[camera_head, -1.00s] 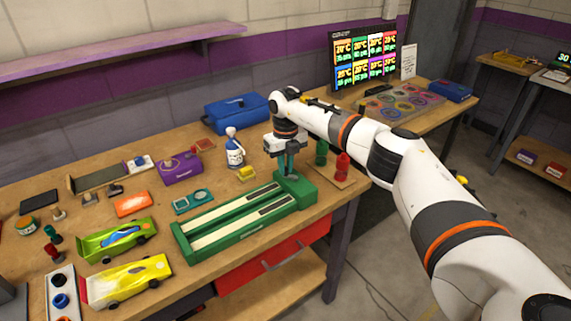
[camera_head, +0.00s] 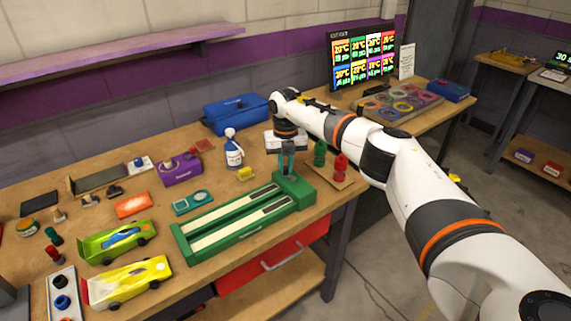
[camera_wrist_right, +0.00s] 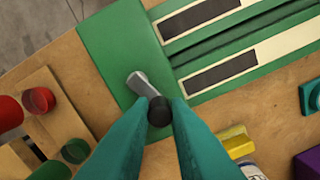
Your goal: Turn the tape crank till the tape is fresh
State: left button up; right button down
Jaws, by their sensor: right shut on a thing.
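The green tape rig (camera_head: 245,215) lies on the workbench with two long cream strips (camera_head: 228,227), each with a dark patch near the right end. The patches also show in the wrist view (camera_wrist_right: 222,73). The crank (camera_wrist_right: 140,84) is a grey metal arm with a black knob (camera_wrist_right: 159,111) on the rig's green end block (camera_wrist_right: 120,45). My right gripper (camera_head: 287,172) points down over that block. Its teal fingers are shut on the black knob in the wrist view (camera_wrist_right: 160,108). My left gripper is out of view.
Red (camera_head: 341,165) and green (camera_head: 320,153) cylinders stand on a small board right of the rig. A spray bottle (camera_head: 233,149) and yellow block (camera_head: 245,173) stand behind it. Two model cars, green (camera_head: 118,241) and yellow (camera_head: 128,282), sit to the left.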

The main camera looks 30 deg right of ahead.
aim_at(286, 168)
jog(key=c, duration=1.4)
grip_release()
jog(key=shift+o, duration=0.2)
notch_tip(286, 168, up, 12)
jog(key=b, duration=0.2)
